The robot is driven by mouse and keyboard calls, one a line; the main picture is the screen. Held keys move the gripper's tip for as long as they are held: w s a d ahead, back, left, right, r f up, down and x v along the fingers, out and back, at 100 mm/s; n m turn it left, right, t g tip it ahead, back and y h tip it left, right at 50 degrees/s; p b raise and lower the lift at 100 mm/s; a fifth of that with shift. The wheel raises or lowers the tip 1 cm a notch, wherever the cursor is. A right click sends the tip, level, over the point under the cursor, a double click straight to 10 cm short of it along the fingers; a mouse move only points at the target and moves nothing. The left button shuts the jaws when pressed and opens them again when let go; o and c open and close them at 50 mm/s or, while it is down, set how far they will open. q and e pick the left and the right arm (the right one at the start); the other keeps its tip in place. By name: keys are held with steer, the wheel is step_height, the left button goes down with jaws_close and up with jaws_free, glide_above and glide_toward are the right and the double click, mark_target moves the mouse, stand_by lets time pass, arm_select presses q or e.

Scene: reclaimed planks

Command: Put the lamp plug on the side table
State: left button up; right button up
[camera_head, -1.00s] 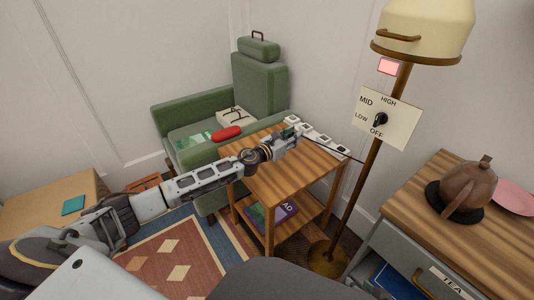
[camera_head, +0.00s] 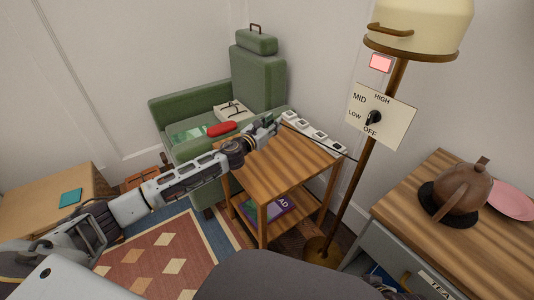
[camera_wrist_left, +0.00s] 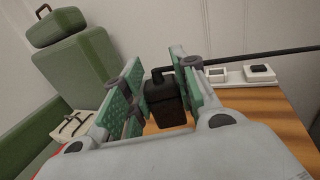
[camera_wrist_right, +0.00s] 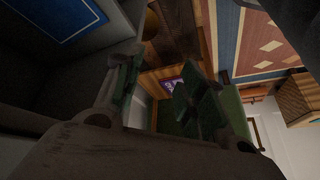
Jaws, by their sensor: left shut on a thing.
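The black lamp plug (camera_wrist_left: 168,103) is between the green-padded fingers of my left gripper (camera_wrist_left: 160,95), which is shut on it. A dark cord runs off to the right in the left wrist view. In the head view my left gripper (camera_head: 268,126) is over the far-left edge of the wooden side table (camera_head: 285,165), and the plug is too small to make out. Whether the plug touches the tabletop cannot be told. My right gripper (camera_wrist_right: 158,92) is open and empty in the right wrist view, beside a grey cabinet.
A white power strip (camera_head: 316,136) lies along the table's far edge. The floor lamp (camera_head: 352,185) with its dial sign (camera_head: 380,118) stands right of the table. A green armchair (camera_head: 259,80) is behind it. A teapot (camera_head: 463,188) stands on the right cabinet. Most of the tabletop is bare.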

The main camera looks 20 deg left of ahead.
arm_select(q)
steer(key=shift+w+a+f+n+y, duration=0.15)
steer(key=shift+a+n+y, duration=0.15)
steer(key=shift+a+y, duration=0.25)
arm_select(e)
steer(key=shift+s+d+f+g, duration=0.25)
steer(key=shift+s+g, duration=0.1)
steer(key=shift+s, duration=0.2)
steer(key=shift+s+d+f+g, duration=0.15)
steer(key=shift+s+f+g, duration=0.15)
steer(key=shift+s, duration=0.25)
arm_select(q)
steer(key=shift+f+b, duration=1.65)
steer(key=shift+f, duration=1.45)
arm_select(e)
step_height(320, 180, down, 7)
steer(key=w+a+t, duration=0.1)
steer(key=a, duration=0.1)
steer(key=shift+y, duration=0.4)
steer(key=shift+w+a, duration=0.1)
arm_select(q)
steer(key=shift+f, duration=0.1)
arm_select(e)
steer(key=shift+f, duration=0.1)
